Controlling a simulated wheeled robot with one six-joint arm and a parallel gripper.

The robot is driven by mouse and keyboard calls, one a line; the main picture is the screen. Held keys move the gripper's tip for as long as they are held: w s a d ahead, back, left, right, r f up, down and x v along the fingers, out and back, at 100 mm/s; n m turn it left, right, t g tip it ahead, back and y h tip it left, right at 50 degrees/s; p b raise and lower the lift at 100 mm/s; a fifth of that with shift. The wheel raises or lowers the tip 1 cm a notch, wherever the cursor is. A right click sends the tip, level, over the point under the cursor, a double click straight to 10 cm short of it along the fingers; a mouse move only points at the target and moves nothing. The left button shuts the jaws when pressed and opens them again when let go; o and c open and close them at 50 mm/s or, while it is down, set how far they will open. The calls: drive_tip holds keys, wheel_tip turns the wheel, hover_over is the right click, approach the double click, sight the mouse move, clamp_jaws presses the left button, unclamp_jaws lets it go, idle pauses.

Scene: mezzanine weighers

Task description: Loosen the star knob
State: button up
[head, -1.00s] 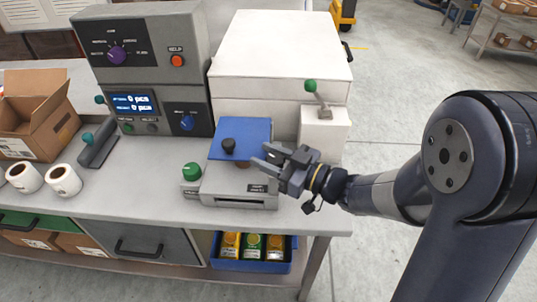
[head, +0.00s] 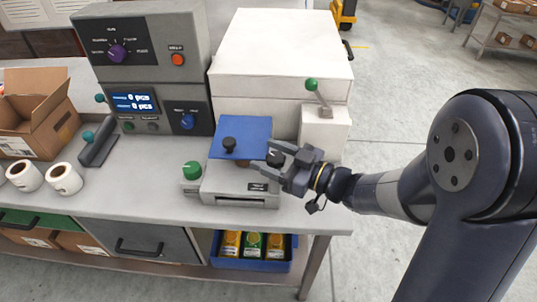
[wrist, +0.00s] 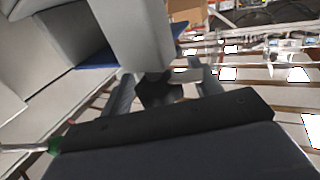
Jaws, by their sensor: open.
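A dark lobed knob, which looks like the star knob (head: 275,157), is on the right side of the small grey weigher with the blue plate. My gripper (head: 266,154) comes in from the right with its jaws open, one finger on each side of this knob. In the wrist view the dark knob (wrist: 157,92) shows between the two fingers, partly hidden by the dark gripper body. I cannot tell whether either finger touches it. A separate black knob (head: 229,145) stands on the blue plate (head: 245,127), left of my gripper.
A green knob (head: 193,170) sits at the weigher's left. A white cabinet (head: 283,55) and a green-tipped lever (head: 312,85) stand behind my gripper. A grey control console (head: 150,65) is at the back left. Open floor lies right of the bench.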

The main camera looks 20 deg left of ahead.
drive_tip(key=s+d, duration=0.2)
drive_tip(key=d, duration=0.8)
drive_tip(key=shift+b, duration=0.45)
drive_tip(key=shift+w+a+p, duration=0.2)
drive_tip(key=shift+w+a, duration=0.15)
drive_tip(key=shift+a, duration=1.45)
drive_tip(key=shift+w+a+p, duration=0.15)
drive_tip(key=shift+w+a, duration=0.2)
drive_tip(key=shift+a, duration=1.4)
drive_tip(key=shift+w+a+p, duration=0.2)
drive_tip(key=shift+w+a, duration=0.15)
drive_tip(key=shift+a, duration=1.45)
drive_tip(key=shift+d, duration=0.15)
